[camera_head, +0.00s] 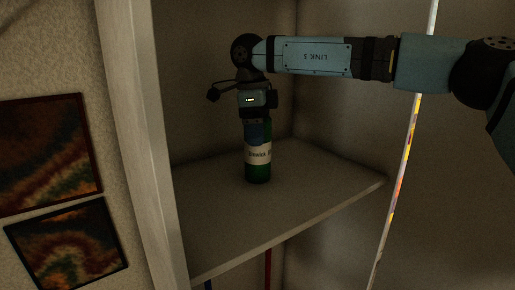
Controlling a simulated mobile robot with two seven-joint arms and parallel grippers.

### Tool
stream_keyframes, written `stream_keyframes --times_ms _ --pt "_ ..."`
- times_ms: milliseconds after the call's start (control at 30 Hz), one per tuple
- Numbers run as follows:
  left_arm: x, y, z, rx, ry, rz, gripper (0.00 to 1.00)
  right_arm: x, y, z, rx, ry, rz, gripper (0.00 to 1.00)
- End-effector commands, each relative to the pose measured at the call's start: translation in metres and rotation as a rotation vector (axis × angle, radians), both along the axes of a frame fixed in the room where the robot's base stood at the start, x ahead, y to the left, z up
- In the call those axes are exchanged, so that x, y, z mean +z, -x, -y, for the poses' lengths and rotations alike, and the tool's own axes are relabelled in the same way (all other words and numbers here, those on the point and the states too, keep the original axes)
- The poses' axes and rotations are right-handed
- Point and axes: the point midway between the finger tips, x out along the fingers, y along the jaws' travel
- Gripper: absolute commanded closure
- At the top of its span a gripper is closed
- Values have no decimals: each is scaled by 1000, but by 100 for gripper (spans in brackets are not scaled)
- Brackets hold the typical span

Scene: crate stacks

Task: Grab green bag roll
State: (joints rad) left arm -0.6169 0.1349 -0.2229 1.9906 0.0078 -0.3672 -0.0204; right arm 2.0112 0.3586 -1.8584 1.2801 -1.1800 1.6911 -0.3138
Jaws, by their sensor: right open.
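The green bag roll (258,170) stands upright on a shelf (225,215) in the head view, with a pale printed label around its middle. My right gripper (257,128) points down from above at the roll's upper part. It is open, and its fingers overlap the top of the roll in the picture. The finger tips are dark, and I cannot tell whether they touch the roll. My left gripper is not in view.
A pale upright panel (140,130) bounds the shelf on the left, and the shelf's front edge slopes up to the right. Two dark framed pictures (45,150) hang on the left wall. The shelf around the roll is clear.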

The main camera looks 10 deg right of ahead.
Motion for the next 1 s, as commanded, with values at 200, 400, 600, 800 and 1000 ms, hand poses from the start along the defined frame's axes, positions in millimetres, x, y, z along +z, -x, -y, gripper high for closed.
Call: stream_keyframes --times_ms 200,400,600,800,1000 --pt "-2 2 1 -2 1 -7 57 0 0 0 0 0 0 59" --pt "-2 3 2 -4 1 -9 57 1 0 0 0 0 1 81" --pt "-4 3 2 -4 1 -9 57 7 0 0 0 -1 1 81" --pt "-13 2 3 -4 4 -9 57 40 -1 0 -2 -1 3 81" --pt "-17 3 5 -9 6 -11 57 79 0 0 -1 -1 2 81"
